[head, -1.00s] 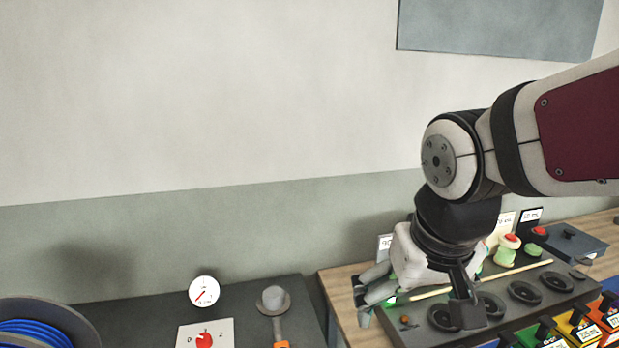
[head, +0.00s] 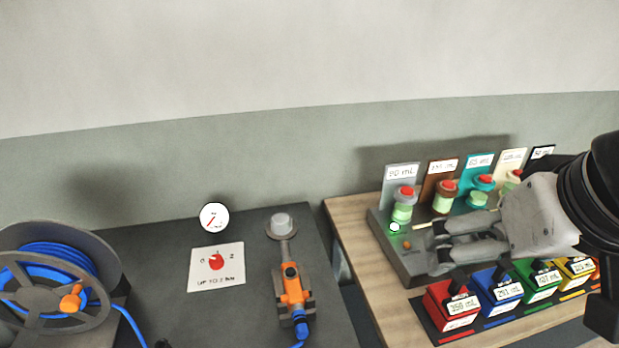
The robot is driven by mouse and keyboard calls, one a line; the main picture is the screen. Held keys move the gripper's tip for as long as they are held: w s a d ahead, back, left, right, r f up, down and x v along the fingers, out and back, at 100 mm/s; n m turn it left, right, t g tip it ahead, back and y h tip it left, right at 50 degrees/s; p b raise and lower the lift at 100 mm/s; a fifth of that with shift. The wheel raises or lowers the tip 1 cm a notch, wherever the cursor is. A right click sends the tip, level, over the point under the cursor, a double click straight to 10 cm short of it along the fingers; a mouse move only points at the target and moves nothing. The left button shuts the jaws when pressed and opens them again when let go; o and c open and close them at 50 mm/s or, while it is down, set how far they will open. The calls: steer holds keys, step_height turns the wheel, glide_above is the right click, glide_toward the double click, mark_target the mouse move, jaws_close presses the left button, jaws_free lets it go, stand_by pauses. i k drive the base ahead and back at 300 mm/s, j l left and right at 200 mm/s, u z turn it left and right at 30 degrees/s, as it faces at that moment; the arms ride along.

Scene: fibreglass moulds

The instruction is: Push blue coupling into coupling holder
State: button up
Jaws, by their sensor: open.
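The blue coupling (head: 300,326) is at the near end of an orange fitting (head: 291,285) on the dark table. A blue hose leaves its lower end. I cannot tell how far it is seated. The orange fitting lies in a dark bracket, which looks like the coupling holder (head: 309,308). My gripper (head: 424,244) is open and empty, with its fingers pointing left over the grey dispenser base, well to the right of the coupling.
A hose reel (head: 50,260) with blue hose stands at the left. Red-topped bottles (head: 403,204) and coloured, labelled boxes (head: 460,311) crowd the wooden table. A gap separates the tables.

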mark_target(300, 324)
steer(key=u, duration=0.65)
steer(key=j+z, duration=0.1)
steer(key=k+j, duration=0.15)
steer(key=j, duration=0.15)
steer(key=i+j+u, duration=0.1)
steer(key=u, duration=0.35)
